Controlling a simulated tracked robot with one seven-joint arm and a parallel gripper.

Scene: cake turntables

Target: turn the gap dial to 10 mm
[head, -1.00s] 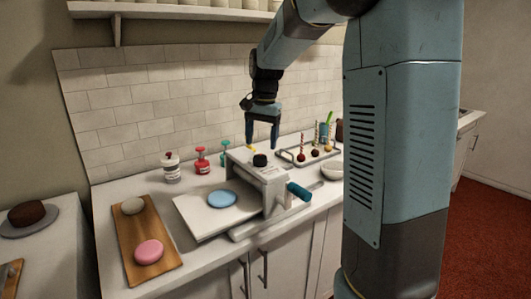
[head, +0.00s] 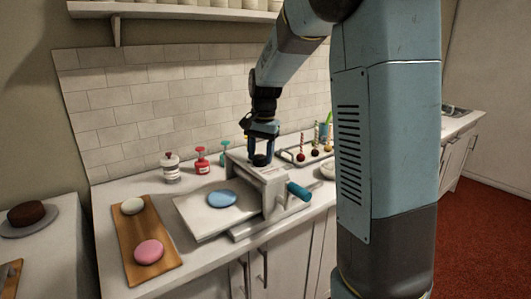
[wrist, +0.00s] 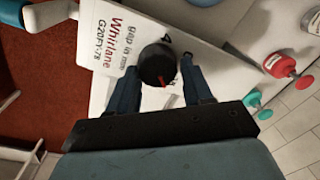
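The gap dial (head: 260,160) is a round black knob on top of the white sheeter (head: 240,157). In the wrist view the dial (wrist: 157,62) shows a red pointer line, beside printed words "gap in mm" and "Whirlane". My gripper (head: 261,150) is just over the dial, pointing down. In the wrist view its two fingers (wrist: 158,72) stand apart on either side of the dial, with small gaps showing, so it looks open and not closed on it.
A blue disc (head: 222,198) lies on the sheeter's plate, and a blue-handled crank (head: 299,191) sticks out right. A wooden board (head: 145,233) with white and pink rounds is left. Red (head: 201,160) and teal-topped dispensers stand behind. A tray (head: 300,157) is at right.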

